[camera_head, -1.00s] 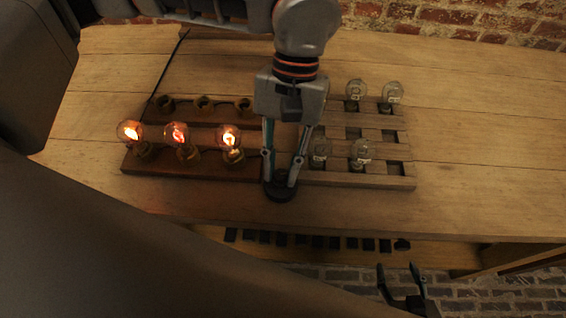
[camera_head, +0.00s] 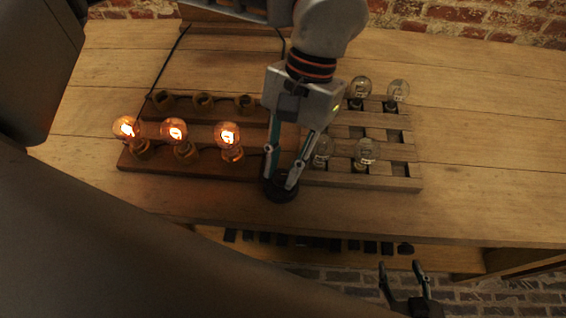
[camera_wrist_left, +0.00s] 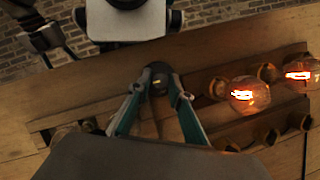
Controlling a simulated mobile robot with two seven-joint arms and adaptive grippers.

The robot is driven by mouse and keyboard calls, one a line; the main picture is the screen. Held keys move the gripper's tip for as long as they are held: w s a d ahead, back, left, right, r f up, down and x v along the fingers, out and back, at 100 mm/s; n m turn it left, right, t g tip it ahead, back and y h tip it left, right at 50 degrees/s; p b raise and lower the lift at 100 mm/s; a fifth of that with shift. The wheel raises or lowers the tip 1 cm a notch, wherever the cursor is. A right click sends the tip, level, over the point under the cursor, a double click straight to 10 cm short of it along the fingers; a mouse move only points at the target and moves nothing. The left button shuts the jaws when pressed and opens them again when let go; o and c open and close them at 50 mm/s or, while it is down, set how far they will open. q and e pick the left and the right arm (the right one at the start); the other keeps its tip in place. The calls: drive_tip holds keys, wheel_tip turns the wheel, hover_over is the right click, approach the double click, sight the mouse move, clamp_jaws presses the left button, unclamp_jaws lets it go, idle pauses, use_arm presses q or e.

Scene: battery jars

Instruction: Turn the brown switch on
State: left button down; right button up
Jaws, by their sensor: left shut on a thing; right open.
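The switch (camera_head: 281,189) is a round, dark knob at the front edge of the boards, between the lit bulbs and the unlit bulbs. My left gripper (camera_head: 279,178) reaches down to it from above and is shut on it. In the left wrist view the switch (camera_wrist_left: 158,79) sits between the two fingertips, with a small pale mark on it. The fingers hide part of the knob. Its brown colour is hard to tell in this dim light. My right gripper (camera_head: 403,272) is open and empty at the lower right, beyond the table's front edge.
A dark wooden board (camera_head: 210,167) at left holds three glowing bulbs and three empty sockets. A paler slotted rack (camera_head: 385,183) at right holds several unlit bulbs. A dark cable runs behind. The table (camera_head: 480,190) is clear at right.

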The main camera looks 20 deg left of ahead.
use_arm(q)
drive_tip(key=c, duration=1.8)
unclamp_jaws()
drive_tip(key=v, duration=1.2)
drive_tip(key=shift+s, duration=0.1)
